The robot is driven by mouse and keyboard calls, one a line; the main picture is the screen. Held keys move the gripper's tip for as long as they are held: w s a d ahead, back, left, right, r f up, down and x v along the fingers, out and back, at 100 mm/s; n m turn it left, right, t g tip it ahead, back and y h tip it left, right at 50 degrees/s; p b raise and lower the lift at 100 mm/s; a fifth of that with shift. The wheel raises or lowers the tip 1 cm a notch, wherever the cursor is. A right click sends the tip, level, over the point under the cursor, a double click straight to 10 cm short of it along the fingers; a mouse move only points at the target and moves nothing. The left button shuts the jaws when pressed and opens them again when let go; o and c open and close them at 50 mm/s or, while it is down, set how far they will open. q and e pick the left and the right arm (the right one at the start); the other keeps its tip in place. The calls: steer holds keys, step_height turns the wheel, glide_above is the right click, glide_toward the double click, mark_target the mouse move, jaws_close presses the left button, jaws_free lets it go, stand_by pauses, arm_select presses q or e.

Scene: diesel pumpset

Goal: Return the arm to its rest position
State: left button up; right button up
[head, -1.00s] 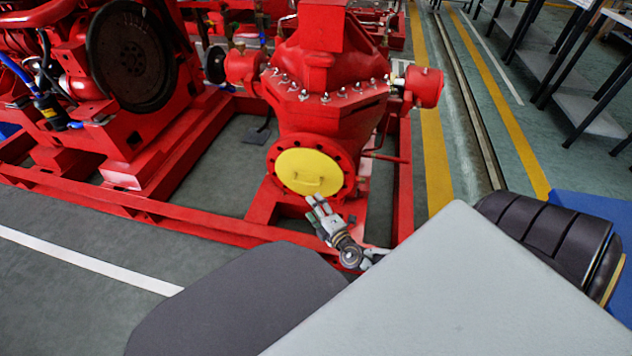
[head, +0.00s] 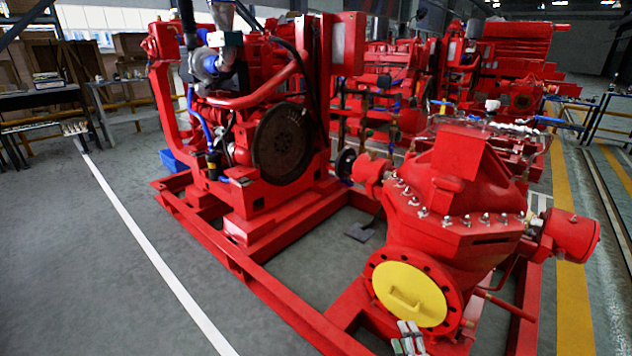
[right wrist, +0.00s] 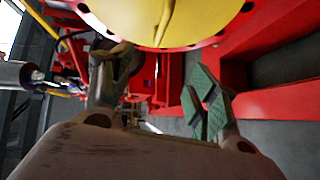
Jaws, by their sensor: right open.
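My right gripper (head: 408,340) shows at the bottom edge of the head view, just below the yellow disc cover (head: 409,292) on the red pump's flange. Only its finger ends are visible there; the rest of the arm is out of the picture. In the right wrist view the gripper (right wrist: 158,88) is open, its fingers spread apart with nothing between them. The yellow cover (right wrist: 165,15) fills the top of that view, beyond the fingers; I cannot tell the exact gap. My left gripper is not in view.
The red pump (head: 455,200) stands on a red base frame (head: 270,290) beside the red engine (head: 265,130). More red machines (head: 510,65) stand behind. Open grey floor (head: 90,270) with a white line lies to the left. Tables (head: 40,100) stand at the far left.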

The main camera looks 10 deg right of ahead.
steer(key=s+d+r+m+g+h, duration=0.2)
steer(key=s+r+m+g+h, duration=0.25)
steer(key=m, duration=0.55)
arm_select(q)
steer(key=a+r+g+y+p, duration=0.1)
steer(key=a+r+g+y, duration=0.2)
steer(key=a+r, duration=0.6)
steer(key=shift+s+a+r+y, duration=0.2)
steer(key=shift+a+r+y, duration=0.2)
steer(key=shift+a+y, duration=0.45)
arm_select(e)
steer(key=s+a+r+m+g+y, duration=0.1)
steer(key=s+a+m+g+y, duration=0.2)
steer(key=a, duration=1)
steer(key=s+g+y, duration=0.3)
steer(key=s+g, duration=0.2)
steer(key=s, duration=0.2)
steer(key=shift+s+r+m+g, duration=0.25)
steer(key=shift+r+m+g, duration=0.1)
steer(key=shift+r+m, duration=0.05)
arm_select(q)
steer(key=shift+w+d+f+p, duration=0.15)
steer(key=shift+p, duration=0.5)
arm_select(e)
steer(key=shift+w+f, duration=0.15)
steer(key=shift+w, duration=0.05)
